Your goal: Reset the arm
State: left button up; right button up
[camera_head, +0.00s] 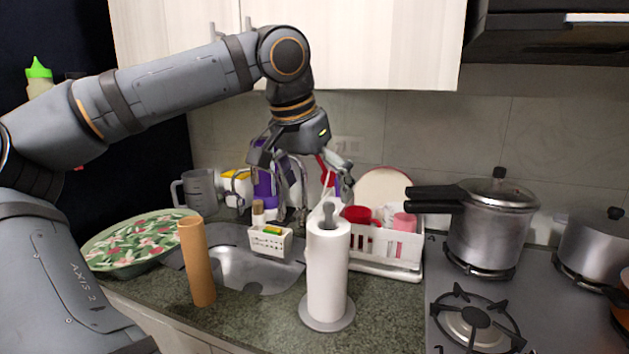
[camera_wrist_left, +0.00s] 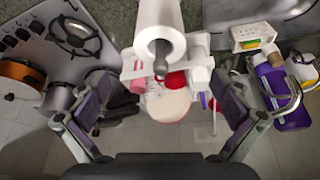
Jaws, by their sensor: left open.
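My left gripper (camera_head: 302,170) hangs from the raised left arm, which comes in from the left and bends down in front of the wall. Its two fingers are spread wide with nothing held between them. In the left wrist view the open fingers (camera_wrist_left: 168,122) frame the dish rack, red and white items and a round pale plate below. A white paper towel roll (camera_head: 327,270) stands upright on its holder on the counter, nearer the head camera than the gripper. It also shows at the top of the left wrist view (camera_wrist_left: 158,18). My right gripper is not in view.
A brown cardboard tube (camera_head: 197,262) stands by the sink (camera_head: 240,268). A patterned tray (camera_head: 135,243) is at left. A white dish rack (camera_head: 385,250) stands behind the roll. A pressure cooker (camera_head: 492,225) sits on the stove at right.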

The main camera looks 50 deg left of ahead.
pick_arm(q)
jog(key=shift+s+r, duration=0.2)
jog(key=shift+r, duration=0.45)
jog(key=shift+r, duration=0.1)
